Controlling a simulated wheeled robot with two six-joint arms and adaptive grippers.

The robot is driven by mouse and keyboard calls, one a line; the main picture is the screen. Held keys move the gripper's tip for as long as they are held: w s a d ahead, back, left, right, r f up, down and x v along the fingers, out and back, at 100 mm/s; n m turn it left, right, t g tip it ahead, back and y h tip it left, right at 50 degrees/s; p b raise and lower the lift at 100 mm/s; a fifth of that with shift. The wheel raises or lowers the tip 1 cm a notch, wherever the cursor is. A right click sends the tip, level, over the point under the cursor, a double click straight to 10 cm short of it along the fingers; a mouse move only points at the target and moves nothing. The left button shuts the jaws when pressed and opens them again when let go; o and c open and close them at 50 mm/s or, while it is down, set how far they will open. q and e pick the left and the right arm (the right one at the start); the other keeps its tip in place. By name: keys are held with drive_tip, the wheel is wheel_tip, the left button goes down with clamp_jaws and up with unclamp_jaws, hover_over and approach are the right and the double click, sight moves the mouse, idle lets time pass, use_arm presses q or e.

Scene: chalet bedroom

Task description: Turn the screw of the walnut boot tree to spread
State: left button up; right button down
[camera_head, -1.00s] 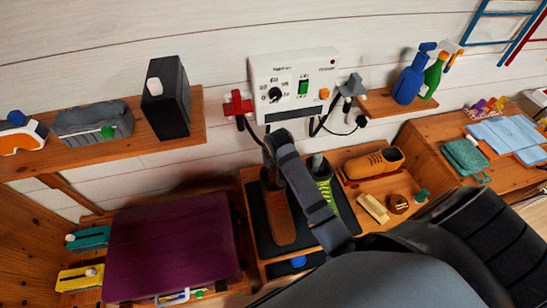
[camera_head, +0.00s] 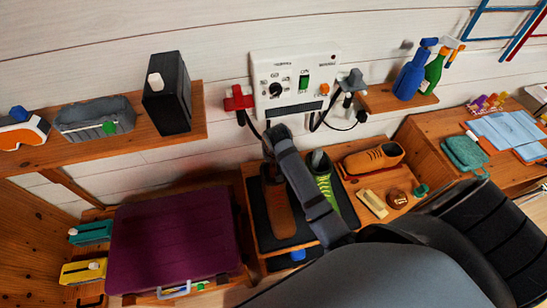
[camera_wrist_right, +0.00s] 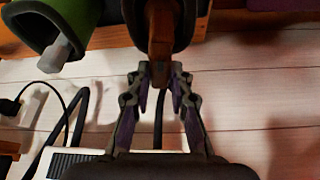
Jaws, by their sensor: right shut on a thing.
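A tall brown boot (camera_head: 278,215) stands on a dark mat (camera_head: 262,236) on the wooden bench. My right arm reaches over it, and my right gripper (camera_head: 274,140) is at the boot's top, partly hiding it. In the right wrist view, the fingers of my right gripper (camera_wrist_right: 160,72) are shut on a brown wooden piece (camera_wrist_right: 160,40) that sticks out of the dark boot opening. This looks like the walnut boot tree's screw end. The rest of the boot tree is hidden inside the boot. My left gripper is not in view.
A green shoe (camera_head: 323,180) stands close beside the boot, with a pale piece (camera_wrist_right: 62,55) in it. A white control box (camera_head: 295,85) with hanging black cables is on the wall behind. An orange shoe (camera_head: 372,158) lies right; a purple case (camera_head: 170,240) lies left.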

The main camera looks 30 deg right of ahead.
idle(0.5)
drive_tip(key=c, duration=1.2)
unclamp_jaws()
drive_tip(key=v, duration=1.2)
